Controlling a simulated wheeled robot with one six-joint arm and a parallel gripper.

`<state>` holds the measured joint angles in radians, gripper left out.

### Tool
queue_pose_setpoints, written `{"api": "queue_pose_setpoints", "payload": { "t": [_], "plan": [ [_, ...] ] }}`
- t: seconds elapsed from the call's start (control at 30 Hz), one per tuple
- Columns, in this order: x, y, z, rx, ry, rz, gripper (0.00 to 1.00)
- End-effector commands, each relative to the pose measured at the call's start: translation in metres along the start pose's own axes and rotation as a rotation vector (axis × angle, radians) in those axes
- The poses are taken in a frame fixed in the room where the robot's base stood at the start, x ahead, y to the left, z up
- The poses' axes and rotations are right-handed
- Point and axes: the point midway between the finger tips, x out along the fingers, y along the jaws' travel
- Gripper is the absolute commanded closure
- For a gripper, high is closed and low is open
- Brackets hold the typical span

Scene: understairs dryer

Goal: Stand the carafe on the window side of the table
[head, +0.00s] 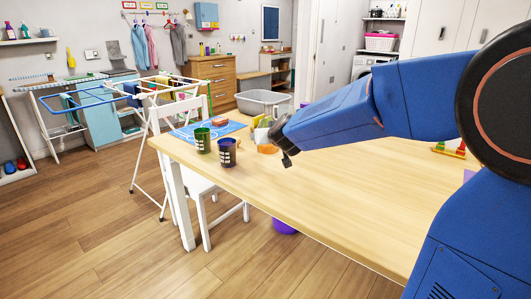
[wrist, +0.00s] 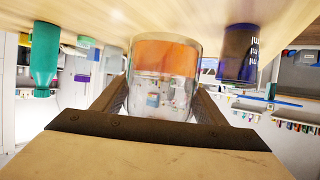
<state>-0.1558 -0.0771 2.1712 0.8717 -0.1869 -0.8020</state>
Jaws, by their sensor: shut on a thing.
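My gripper (head: 287,155) is over the tabletop (head: 350,200) near its far left part. In the wrist view, where the tabletop is along the top, its fingers (wrist: 158,108) are on both sides of a clear glass carafe (wrist: 163,85) and shut on it. The carafe has an orange band, seemingly its contents, toward the table side. In the head view an orange patch (head: 267,149) shows beside the gripper, probably the carafe's lower part; the clear glass is hard to make out. I cannot tell whether its base touches the table.
A dark blue cup (head: 227,153) and a green cup (head: 203,140) stand left of the gripper. A blue mat (head: 190,133) with a red item lies behind. The near middle tabletop is clear.

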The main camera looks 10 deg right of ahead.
Motion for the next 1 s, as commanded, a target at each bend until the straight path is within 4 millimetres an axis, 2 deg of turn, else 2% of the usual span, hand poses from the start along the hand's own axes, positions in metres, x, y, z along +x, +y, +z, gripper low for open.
{"api": "queue_pose_setpoints", "payload": {
  "t": [0.23, 0.47, 0.73, 1.0],
  "plan": [
    [0.009, 0.000, 0.020, -0.001, 0.000, 0.000, 0.85],
    [0.012, 0.000, 0.029, -0.001, 0.000, 0.000, 0.85],
    [0.024, 0.000, 0.056, 0.000, 0.000, 0.000, 0.85],
    [0.026, 0.000, 0.060, 0.001, 0.002, -0.002, 0.85]
  ]
}}
